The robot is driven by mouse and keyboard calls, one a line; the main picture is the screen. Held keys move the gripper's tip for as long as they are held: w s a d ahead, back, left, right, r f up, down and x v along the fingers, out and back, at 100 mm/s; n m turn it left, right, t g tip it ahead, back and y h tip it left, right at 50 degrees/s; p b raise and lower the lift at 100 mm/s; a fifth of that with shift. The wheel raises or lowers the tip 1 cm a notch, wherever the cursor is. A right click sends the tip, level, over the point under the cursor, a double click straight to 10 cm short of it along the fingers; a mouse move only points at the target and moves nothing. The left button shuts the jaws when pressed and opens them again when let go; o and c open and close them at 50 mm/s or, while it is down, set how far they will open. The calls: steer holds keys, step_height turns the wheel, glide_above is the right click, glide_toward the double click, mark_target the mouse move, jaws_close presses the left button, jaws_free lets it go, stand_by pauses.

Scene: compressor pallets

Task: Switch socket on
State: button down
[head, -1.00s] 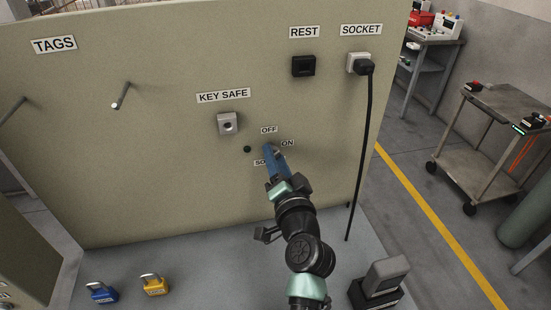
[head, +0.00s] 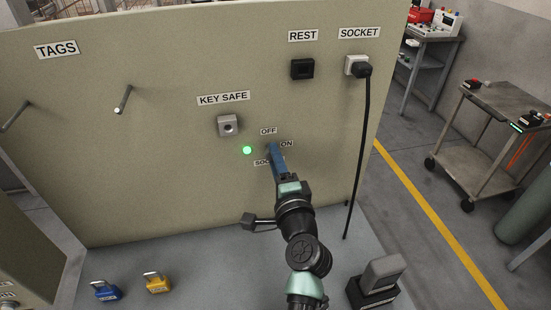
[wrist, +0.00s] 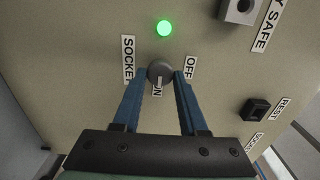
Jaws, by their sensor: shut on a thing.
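The socket switch is a round grey knob (wrist: 159,72) on the beige panel, between the OFF label (wrist: 190,67) and the SOCKET label (wrist: 128,58). The ON label (head: 287,143) is right of it in the head view. My gripper (wrist: 159,80) has its blue fingers on either side of the knob, shut on it. In the head view my gripper (head: 273,152) hides the knob. The indicator lamp (head: 247,150) left of the knob is lit green; it also shows lit in the wrist view (wrist: 164,28). The socket (head: 356,65) holds a black plug (head: 363,71) with a hanging cable.
The key safe (head: 228,125) is up and left of the knob, and the black rest holder (head: 302,69) is above. Pegs stick out at the panel's left. A blue padlock (head: 107,291) and a yellow padlock (head: 157,283) are on the grey surface below.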

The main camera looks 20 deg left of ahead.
stand_by(0.5)
steer(key=shift+c, duration=2.3)
jaws_free()
steer(key=b+v, duration=0.2)
steer(key=v, duration=1.1)
